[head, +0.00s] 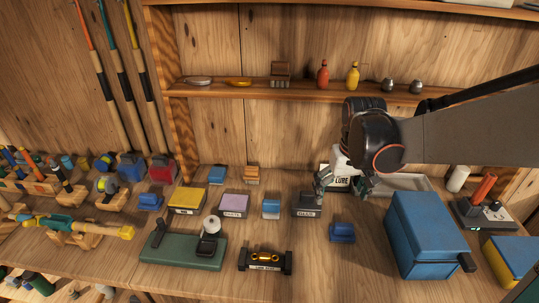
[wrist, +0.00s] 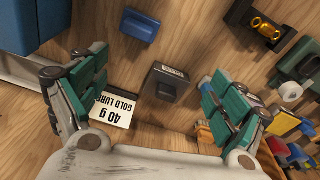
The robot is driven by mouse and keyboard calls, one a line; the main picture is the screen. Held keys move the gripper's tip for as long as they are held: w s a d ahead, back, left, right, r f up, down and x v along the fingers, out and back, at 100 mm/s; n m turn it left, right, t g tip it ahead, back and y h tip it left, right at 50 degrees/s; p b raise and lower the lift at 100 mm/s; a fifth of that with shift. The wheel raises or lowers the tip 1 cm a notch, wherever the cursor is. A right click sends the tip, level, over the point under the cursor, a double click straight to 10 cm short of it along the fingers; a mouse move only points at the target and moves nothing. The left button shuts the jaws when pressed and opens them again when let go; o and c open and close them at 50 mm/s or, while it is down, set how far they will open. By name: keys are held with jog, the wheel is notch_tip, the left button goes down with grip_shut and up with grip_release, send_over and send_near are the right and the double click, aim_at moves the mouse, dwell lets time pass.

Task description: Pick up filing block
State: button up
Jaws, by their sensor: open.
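A dark grey block with a small pale label (head: 307,205), which I take to be the filing block, sits on the wooden bench in front of the white lure card. Its label is too small to read surely. In the wrist view the block (wrist: 170,84) lies between my spread fingers, with a knob or raised part on it. My gripper (head: 344,188) is open and empty, above and just beside the block in the head view. In the wrist view its green finger pads (wrist: 152,92) stand apart on both sides, not touching the block.
A small blue block (head: 342,232) and a blue box (head: 425,234) are to the right. A light blue block (head: 271,209) is to the left. A shelf (head: 300,90) runs behind.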

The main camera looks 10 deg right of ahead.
jog(key=m+g, duration=0.1)
jog(key=m, duration=0.1)
send_over(345, 226)
notch_tip(345, 226, down, 4)
jog(key=f+b, duration=0.4)
jog(key=f, duration=1)
jog(key=shift+w+f+b, duration=0.2)
jog(key=shift+b, duration=0.15)
jog(key=shift+r, duration=0.1)
jog(key=shift+c, duration=0.6)
jog(key=c, duration=0.9)
jog(key=shift+s, duration=0.15)
jog(key=c, duration=0.4)
jog(key=shift+c, duration=0.8)
